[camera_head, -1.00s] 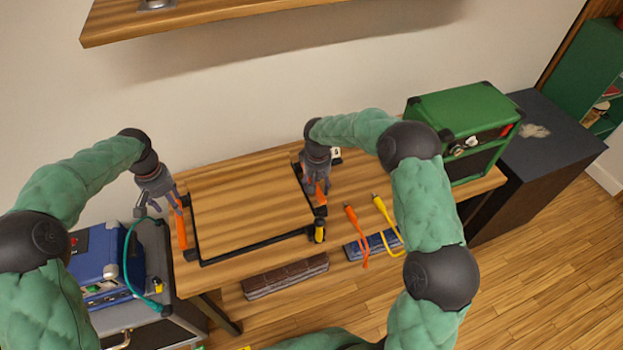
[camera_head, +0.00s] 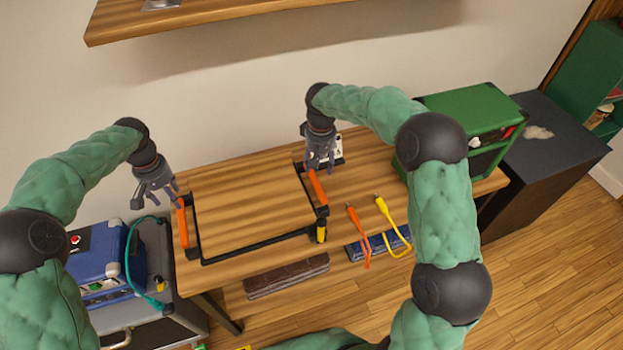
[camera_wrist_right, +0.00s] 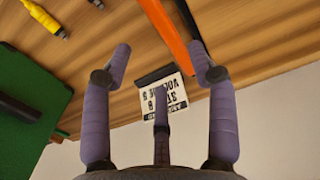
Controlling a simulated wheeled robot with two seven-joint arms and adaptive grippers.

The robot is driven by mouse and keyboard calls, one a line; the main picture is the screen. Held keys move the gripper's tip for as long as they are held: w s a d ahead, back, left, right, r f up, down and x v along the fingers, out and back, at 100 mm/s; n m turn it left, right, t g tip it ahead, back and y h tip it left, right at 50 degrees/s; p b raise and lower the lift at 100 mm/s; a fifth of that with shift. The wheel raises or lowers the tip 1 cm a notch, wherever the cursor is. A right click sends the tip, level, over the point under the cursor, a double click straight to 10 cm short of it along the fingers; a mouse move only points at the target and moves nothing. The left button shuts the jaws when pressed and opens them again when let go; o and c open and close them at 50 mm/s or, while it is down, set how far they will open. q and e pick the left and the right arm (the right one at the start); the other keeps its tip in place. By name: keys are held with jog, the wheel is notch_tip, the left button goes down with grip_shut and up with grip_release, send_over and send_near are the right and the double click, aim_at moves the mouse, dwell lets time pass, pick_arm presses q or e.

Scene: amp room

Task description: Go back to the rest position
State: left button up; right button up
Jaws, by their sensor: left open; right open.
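My left gripper (camera_head: 163,193) is open beside the orange handle (camera_head: 183,225) at the left end of a black frame (camera_head: 255,245) on the wooden table (camera_head: 240,200). Whether its fingers touch that handle I cannot tell. My right gripper (camera_head: 320,165) is open and empty above the orange handle (camera_head: 316,187) at the right end of the frame. In the right wrist view its fingers (camera_wrist_right: 163,62) are spread, with the orange handle (camera_wrist_right: 165,28) beyond them.
A small printed sign (camera_wrist_right: 163,95) stands near the right gripper. Orange (camera_head: 358,232) and yellow (camera_head: 388,222) cables lie on the right. A green amplifier (camera_head: 470,110) stands at the right end. A wooden shelf (camera_head: 240,12) hangs above. A blue case (camera_head: 100,255) stands at left.

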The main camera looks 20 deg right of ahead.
jog(key=shift+r, duration=0.65)
